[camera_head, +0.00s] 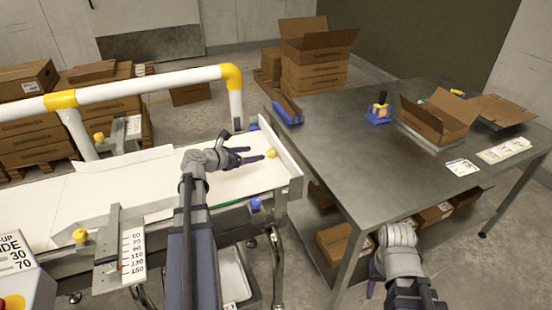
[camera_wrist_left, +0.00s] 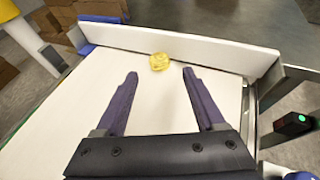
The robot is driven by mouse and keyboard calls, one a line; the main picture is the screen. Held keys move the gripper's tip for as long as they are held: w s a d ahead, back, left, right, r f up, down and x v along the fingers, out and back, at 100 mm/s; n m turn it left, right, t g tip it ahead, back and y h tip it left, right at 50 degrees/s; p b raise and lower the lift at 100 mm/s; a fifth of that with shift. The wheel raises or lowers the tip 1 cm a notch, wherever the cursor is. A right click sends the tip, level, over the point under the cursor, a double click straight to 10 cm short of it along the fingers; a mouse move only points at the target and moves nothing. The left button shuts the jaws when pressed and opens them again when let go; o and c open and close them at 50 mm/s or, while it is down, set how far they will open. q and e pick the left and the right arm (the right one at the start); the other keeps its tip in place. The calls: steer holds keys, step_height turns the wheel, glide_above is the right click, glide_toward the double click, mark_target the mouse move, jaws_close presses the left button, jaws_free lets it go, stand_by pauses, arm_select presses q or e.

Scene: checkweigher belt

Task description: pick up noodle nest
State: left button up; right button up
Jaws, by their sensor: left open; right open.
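The noodle nest (camera_head: 271,153) is a small yellow lump on the white belt (camera_head: 230,181), close to the low wall at the belt's end. It also shows in the left wrist view (camera_wrist_left: 159,62), just beyond and between the fingertips. My left gripper (camera_head: 257,153) is open and empty, with its two dark purple fingers reaching over the belt toward the nest. In the left wrist view the left gripper (camera_wrist_left: 160,73) has its fingers spread on either side of the nest's line. My right gripper (camera_head: 372,288) is low by the table's front edge, mostly hidden behind its own wrist.
A white end wall (camera_wrist_left: 185,46) stands right behind the nest. A grey metal table (camera_head: 345,150) to the right holds an open carton (camera_head: 438,118), a blue tape dispenser (camera_head: 379,112) and labels. A white and yellow pipe rail (camera_head: 150,85) runs behind the belt.

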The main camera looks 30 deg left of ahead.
mark_target(268, 154)
arm_select(q)
steer(key=shift+w+d+f+b, duration=0.1)
steer(key=shift+w+f+b, duration=0.3)
steer(key=shift+f, duration=0.35)
steer(key=shift+b+x, duration=0.5)
steer(key=shift+x, duration=0.8)
steer(key=shift+f+b+x, duration=0.15)
steer(key=shift+b+x, duration=0.5)
steer(key=shift+x, duration=0.65)
steer(key=shift+f+b+x, duration=0.2)
steer(key=shift+b+x, duration=0.4)
steer(key=shift+x, duration=0.7)
steer(key=shift+s+r, duration=0.15)
arm_select(e)
steer(key=f, duration=0.5)
steer(key=shift+w+d, duration=0.1)
steer(key=shift+w, duration=0.25)
arm_select(q)
steer(key=c, duration=1.1)
steer(key=shift+r, duration=0.1)
arm_select(e)
steer(key=shift+r, duration=0.15)
